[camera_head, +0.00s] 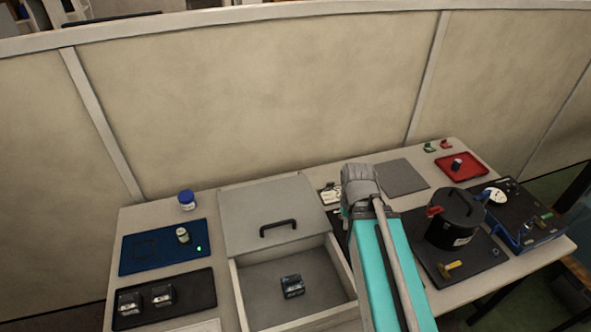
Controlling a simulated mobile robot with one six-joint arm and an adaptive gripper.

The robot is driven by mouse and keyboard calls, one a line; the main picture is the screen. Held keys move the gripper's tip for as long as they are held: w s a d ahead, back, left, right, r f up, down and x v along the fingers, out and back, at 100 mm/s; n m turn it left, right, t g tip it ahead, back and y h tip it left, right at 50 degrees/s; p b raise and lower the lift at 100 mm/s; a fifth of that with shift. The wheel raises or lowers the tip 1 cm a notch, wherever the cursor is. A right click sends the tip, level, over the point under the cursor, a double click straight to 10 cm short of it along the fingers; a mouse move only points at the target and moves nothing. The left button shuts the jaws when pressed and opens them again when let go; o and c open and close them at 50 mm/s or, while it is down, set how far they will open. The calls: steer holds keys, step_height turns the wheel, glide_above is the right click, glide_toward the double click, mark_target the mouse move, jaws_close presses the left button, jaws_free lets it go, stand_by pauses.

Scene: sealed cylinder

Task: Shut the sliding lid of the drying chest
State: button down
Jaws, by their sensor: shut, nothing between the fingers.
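The drying chest (235,290) is a pale grey box at the front middle of the table. Its flat grey lid (262,205), with a dark bar handle (278,228), lies over the back part of the chest. The front part is open, and a small dark box-shaped item (292,286) lies on the chest floor inside. My teal and grey arm reaches up along the right side of the chest, and hides part of its right edge. The fingers of my gripper do not show; only the arm and its grey joint are visible.
Left are a blue tray (140,262) with a small jar (182,235), a black tray (190,306) with two dark items, and a blue-lidded bottle (187,200). Right are a black pot (455,219), a red tray (470,172) and a bare grey mat (403,178).

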steer(key=shift+w, duration=0.1)
steer(key=w+a+r+n+t+p, duration=0.1)
steer(key=w+a, duration=0.3)
steer(key=w, duration=0.5)
steer(key=w+a+r+n+t+p, duration=0.1)
steer(key=w+a, duration=0.4)
steer(key=w, duration=0.5)
steer(key=w+a+r+n+t+y+p, duration=0.1)
steer(key=w+a+r+p, duration=0.1)
steer(key=w, duration=0.7)
steer(key=shift+w+a+r+t, duration=0.3)
steer(key=shift+a+r, duration=0.3)
steer(key=shift+a, duration=0.65)
steer(key=shift+f, duration=0.1)
steer(key=d+b+x, duration=0.1)
steer(key=b+x, duration=0.8)
steer(key=x, duration=0.1)
steer(key=shift+s+d, duration=0.1)
steer(key=shift+s, duration=1.85)
